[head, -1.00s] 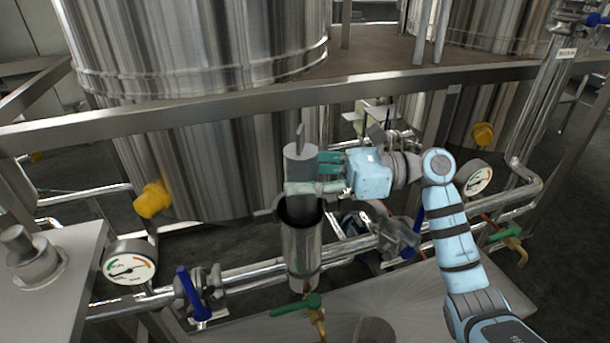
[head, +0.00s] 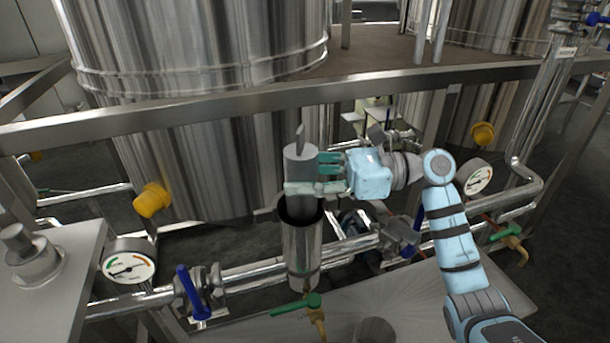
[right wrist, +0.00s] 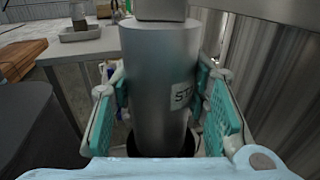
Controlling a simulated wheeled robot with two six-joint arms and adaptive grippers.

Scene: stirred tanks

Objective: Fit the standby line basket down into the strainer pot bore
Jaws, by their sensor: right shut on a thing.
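The standby line basket (head: 300,161) is a grey cylinder with a flat upright tab on top. My right gripper (head: 318,174) is shut on it from the right side. In the right wrist view the basket (right wrist: 160,80) stands between the teal finger pads, with part of a label starting "ST" showing. The strainer pot (head: 302,250) is an upright steel cylinder with a dark open bore directly below the basket. The basket's lower end is at or just inside the bore mouth; how deep I cannot tell. My left gripper is not in view.
A pipe with a blue-handled valve (head: 193,292) and a gauge (head: 129,262) runs left of the pot. A green-handled drain valve (head: 296,304) is below it. A steel frame rail (head: 250,108) crosses behind. A grey bench (head: 60,285) with a steel lid stands at left.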

